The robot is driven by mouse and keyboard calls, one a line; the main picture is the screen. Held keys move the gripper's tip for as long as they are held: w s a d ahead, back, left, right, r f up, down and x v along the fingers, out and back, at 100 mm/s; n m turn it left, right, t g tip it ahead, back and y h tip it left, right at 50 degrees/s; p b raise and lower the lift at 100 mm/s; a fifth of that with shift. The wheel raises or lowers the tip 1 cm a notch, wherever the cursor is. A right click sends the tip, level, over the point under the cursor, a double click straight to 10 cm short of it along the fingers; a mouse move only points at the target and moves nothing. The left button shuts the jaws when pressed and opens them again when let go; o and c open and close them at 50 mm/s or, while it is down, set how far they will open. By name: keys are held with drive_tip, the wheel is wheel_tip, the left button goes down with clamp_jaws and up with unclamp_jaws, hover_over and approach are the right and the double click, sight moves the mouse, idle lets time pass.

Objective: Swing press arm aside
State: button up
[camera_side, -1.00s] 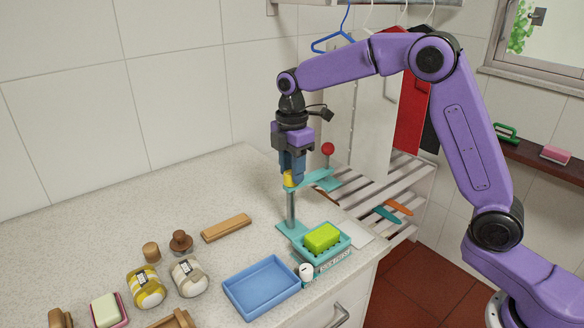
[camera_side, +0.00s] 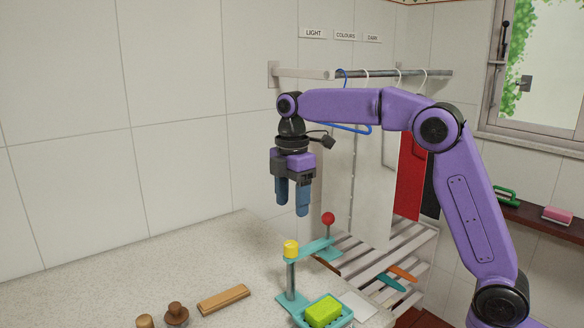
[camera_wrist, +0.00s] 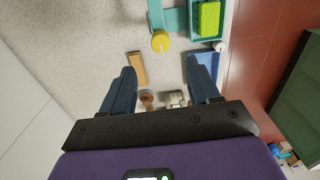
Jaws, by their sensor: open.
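The press has a teal base (camera_side: 292,301), a grey post (camera_side: 291,275), a yellow knob (camera_side: 291,249) on top and a teal press arm (camera_side: 316,247). The press arm reaches from the post toward the back right, with a red ball (camera_side: 328,218) above its far part. It does not lie over the green block (camera_side: 323,311) in the teal tray (camera_side: 343,320). My gripper (camera_side: 291,209) is open and empty, fingers down, above the yellow knob and apart from it. In the wrist view the yellow knob (camera_wrist: 160,41) shows beyond the fingers.
A wooden bar (camera_side: 223,299) and wooden stampers (camera_side: 176,313) lie on the counter to the left. A blue tray (camera_wrist: 203,60) shows in the wrist view. A slatted rack (camera_side: 385,262) and hanging clothes (camera_side: 411,178) are behind at the right. The counter's back left is clear.

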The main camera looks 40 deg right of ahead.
wheel_tip(320, 180, up, 7)
drive_tip(key=shift+r, duration=0.2)
idle(0.3)
drive_tip(key=shift+s, duration=0.1)
idle(0.3)
drive_tip(key=s+a+f+m, duration=0.15)
drive_tip(key=s+f, duration=0.25)
drive_tip(key=s, duration=0.5)
drive_tip(key=s+a+f+m, duration=0.15)
drive_tip(key=s+f, duration=0.25)
drive_tip(key=s, duration=0.4)
drive_tip(key=s+d+f+m, duration=0.1)
drive_tip(key=s+d+f, duration=0.3)
drive_tip(key=s, duration=0.5)
drive_tip(key=s+d+f+m, duration=0.1)
drive_tip(key=s+d+f, duration=0.4)
drive_tip(key=s, duration=0.5)
drive_tip(key=shift+s+f+m, duration=0.25)
drive_tip(key=shift+f+m, duration=0.05)
drive_tip(key=shift+f, duration=0.55)
